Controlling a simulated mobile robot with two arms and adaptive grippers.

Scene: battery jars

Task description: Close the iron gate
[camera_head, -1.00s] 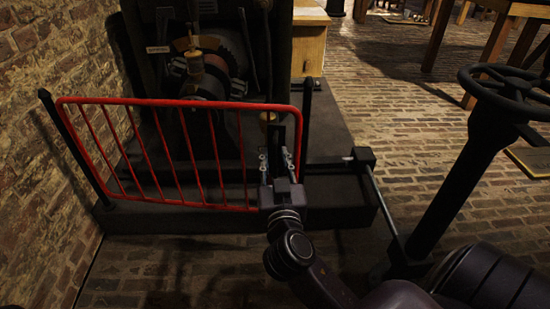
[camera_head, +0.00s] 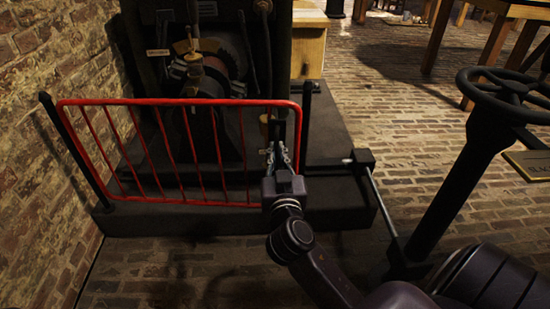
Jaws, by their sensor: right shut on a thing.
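The iron gate (camera_head: 178,103) is a red tubular frame with thin upright bars. It is hinged on a black post (camera_head: 75,148) by the brick wall at the left and spans the front of a dark machine. Its right end lies close to a second black post (camera_head: 307,98); I cannot tell whether they touch. My right gripper (camera_head: 279,155) is at the gate's right end, shut on the gate near its right upright. My left gripper is out of view.
The dark machine (camera_head: 205,75) stands on a raised black plinth (camera_head: 335,205) behind the gate. A black handwheel on a column (camera_head: 465,170) stands at the right, with a metal rod (camera_head: 378,200) near its foot. Brick floor is clear at the lower left.

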